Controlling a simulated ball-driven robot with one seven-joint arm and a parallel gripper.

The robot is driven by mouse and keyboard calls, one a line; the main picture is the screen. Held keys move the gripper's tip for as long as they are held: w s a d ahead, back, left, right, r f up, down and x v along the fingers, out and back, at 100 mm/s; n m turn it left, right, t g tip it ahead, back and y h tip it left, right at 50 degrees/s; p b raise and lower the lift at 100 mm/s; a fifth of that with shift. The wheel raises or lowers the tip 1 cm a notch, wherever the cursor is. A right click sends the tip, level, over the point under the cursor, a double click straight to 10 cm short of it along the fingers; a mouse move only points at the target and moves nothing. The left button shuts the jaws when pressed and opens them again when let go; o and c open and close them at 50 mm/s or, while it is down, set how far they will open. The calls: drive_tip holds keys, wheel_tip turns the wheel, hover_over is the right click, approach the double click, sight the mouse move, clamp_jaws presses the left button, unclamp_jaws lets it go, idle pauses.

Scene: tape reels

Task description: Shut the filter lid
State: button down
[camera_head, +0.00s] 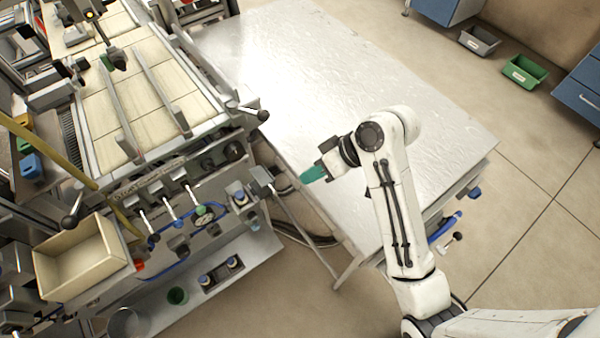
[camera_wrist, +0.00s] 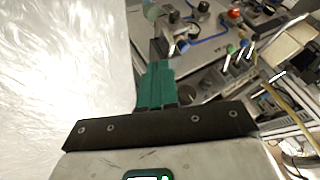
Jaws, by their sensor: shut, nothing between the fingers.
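My gripper (camera_head: 312,174) has teal fingers and is shut and empty. It points left, over the left edge of the metal table, a little to the right of the machine's front corner. In the wrist view the shut fingers (camera_wrist: 157,82) point up toward the machine's front. A small grey plate (camera_head: 262,178) stands out at that corner beside a filter-like fitting (camera_head: 239,195); it may be the filter lid, seemingly raised. There is a visible gap between my fingertips and this plate. Its hinge is too small to make out.
The metal table (camera_head: 300,60) is bare. The machine's front carries knobs, blue tubing and a gauge (camera_head: 204,216). A black-knobbed lever (camera_head: 258,113) sticks out above. An open box (camera_head: 80,258) is at left. A thin rod (camera_head: 305,235) slopes down from the corner.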

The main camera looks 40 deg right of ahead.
sight(266, 187)
drive_tip(key=x, duration=0.8)
drive_tip(key=shift+w+a, duration=0.1)
drive_tip(key=shift+a, duration=0.05)
